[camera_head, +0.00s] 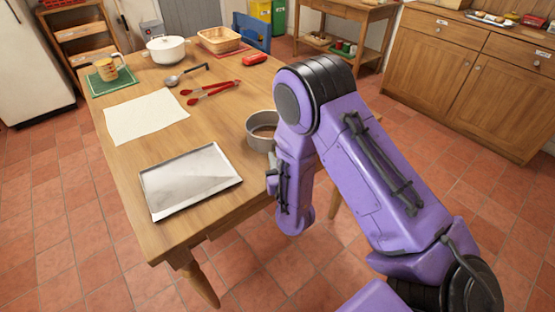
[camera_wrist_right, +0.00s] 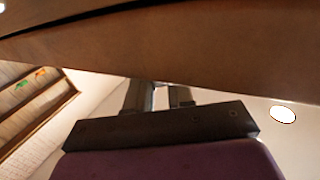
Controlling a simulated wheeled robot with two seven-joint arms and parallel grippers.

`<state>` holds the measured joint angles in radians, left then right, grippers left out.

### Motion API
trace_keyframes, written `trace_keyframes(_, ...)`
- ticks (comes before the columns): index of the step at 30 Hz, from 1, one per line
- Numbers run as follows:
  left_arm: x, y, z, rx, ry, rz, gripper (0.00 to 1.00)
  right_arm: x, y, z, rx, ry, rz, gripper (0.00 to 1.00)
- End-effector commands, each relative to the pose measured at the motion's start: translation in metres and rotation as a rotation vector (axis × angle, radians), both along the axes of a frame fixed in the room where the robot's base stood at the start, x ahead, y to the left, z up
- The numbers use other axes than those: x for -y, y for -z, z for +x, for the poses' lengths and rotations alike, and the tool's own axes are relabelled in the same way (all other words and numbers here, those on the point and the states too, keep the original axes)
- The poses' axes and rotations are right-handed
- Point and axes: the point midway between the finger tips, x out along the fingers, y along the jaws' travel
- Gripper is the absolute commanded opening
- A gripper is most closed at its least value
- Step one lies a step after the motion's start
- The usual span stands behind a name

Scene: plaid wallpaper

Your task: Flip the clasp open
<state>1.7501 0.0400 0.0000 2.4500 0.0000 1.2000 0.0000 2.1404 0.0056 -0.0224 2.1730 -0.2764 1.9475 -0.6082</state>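A round grey metal cake ring (camera_head: 256,143) stands on the right edge of the wooden table, partly hidden behind my purple right arm. No clasp can be made out on its visible side; the arm covers its right part. My right gripper (camera_head: 271,183) is mostly hidden by its own wrist, low beside the table's right edge and nearer than the ring. In the right wrist view its two dark fingers (camera_wrist_right: 161,97) stand apart with a narrow light gap between them, just below a brown wooden surface. The ring does not show there. My left gripper is not in view.
The table (camera_head: 215,215) holds a metal tray (camera_head: 190,180), a white cloth (camera_head: 145,115), red tongs (camera_head: 212,92), a ladle (camera_head: 175,80), a white pot (camera_head: 166,50), a basket (camera_head: 218,38) and a mug (camera_head: 106,68). Wooden cabinets (camera_head: 470,80) stand at right.

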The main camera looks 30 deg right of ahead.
Motion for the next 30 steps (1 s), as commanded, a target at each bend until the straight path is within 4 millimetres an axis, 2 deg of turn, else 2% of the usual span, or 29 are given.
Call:
trace_keyframes(8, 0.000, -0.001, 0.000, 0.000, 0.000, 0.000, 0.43, -0.005, 0.000, 0.002, 0.000, 0.083, 0.001, 0.00)
trace_keyframes(16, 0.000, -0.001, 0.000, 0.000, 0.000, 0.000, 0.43, -0.004, 0.000, 0.002, -0.001, 0.090, 0.000, 0.00)
trace_keyframes(17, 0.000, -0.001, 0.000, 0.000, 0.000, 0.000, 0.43, -0.004, 0.000, 0.002, -0.001, 0.090, 0.000, 0.32)
trace_keyframes(18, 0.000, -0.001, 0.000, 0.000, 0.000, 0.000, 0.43, -0.004, 0.000, 0.002, -0.001, 0.090, 0.000, 0.40)
trace_keyframes(26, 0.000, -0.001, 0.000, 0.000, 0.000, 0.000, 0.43, -0.004, 0.000, 0.002, -0.001, 0.090, 0.000, 0.40)
trace_keyframes(30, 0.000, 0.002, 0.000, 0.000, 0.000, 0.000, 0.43, -0.011, 0.002, -0.010, -0.002, 0.087, 0.000, 0.40)
